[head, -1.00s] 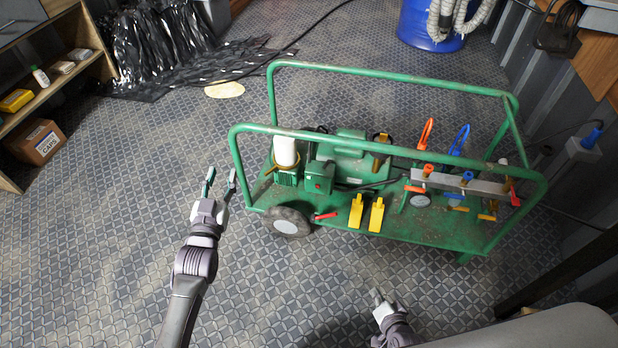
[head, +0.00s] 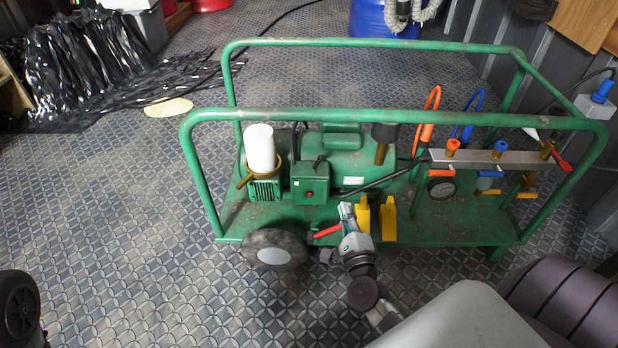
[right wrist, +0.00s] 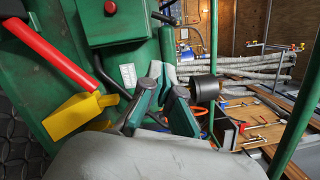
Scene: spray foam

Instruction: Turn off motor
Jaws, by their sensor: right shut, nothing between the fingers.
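The green motor (head: 340,150) lies on the green cart (head: 245,215). My left gripper is out of view; a dark part of mine shows at lower left.
Yellow pedals (head: 388,218) and a red lever (head: 326,231) are close beside the right gripper. The cart's upper green rail (head: 300,114) crosses above the box. A manifold with valves (head: 500,158) is at the right.

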